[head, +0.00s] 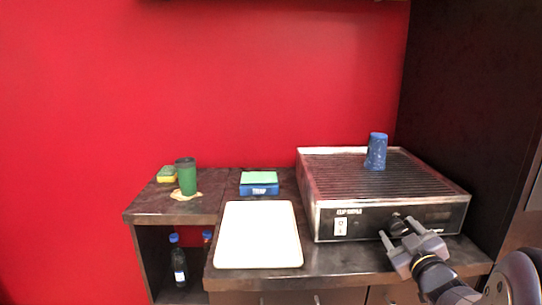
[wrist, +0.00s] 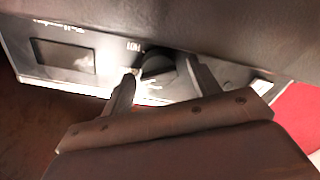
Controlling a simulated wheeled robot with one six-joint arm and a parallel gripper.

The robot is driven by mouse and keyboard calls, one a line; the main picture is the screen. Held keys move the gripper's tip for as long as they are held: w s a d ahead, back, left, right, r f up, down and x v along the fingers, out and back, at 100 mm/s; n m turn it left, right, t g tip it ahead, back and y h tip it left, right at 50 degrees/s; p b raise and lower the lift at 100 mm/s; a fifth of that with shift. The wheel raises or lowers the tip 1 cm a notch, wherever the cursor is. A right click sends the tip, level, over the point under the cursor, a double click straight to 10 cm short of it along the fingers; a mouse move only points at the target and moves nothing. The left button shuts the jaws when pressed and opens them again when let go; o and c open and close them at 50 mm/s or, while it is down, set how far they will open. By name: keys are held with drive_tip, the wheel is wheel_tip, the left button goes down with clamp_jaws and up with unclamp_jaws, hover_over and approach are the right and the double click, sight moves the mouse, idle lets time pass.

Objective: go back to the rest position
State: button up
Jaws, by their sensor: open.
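My gripper (head: 388,229) is at the lower right in the head view, in front of the metal machine (head: 325,212). Its two fingers are apart, and they also show in the wrist view (wrist: 161,66). In the wrist view a dark round knob (wrist: 160,68) on the machine's front panel shows between the fingertips. In the head view the knob (head: 398,224) sits right beside the gripper. I cannot tell whether the fingers touch it. Nothing is seen held.
A blue cup (head: 376,151) stands on the machine's ribbed top. To the left are a white board (head: 257,236), a blue and green box (head: 259,183), a green cup (head: 186,177) and a yellow-green sponge (head: 167,174). Bottles (head: 178,261) stand in the shelf below. A dark cabinet (head: 460,100) rises at right.

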drive_tip(key=shift+r+m+p, duration=0.25)
drive_tip(key=shift+m+p, duration=0.55)
drive_tip(key=shift+p, duration=0.4)
drive_tip(key=m+p, duration=0.5)
drive_tip(key=p, duration=0.1)
drive_tip(key=shift+d+p, duration=0.15)
drive_tip(key=shift+p, duration=0.25)
drive_tip(key=m+p, duration=0.5)
drive_tip(key=p, duration=0.2)
drive_tip(key=s+b, duration=0.2)
drive_tip(key=s, duration=0.8)
drive_tip(key=shift+s+d+f, duration=0.25)
drive_tip(key=shift+s, duration=0.05)
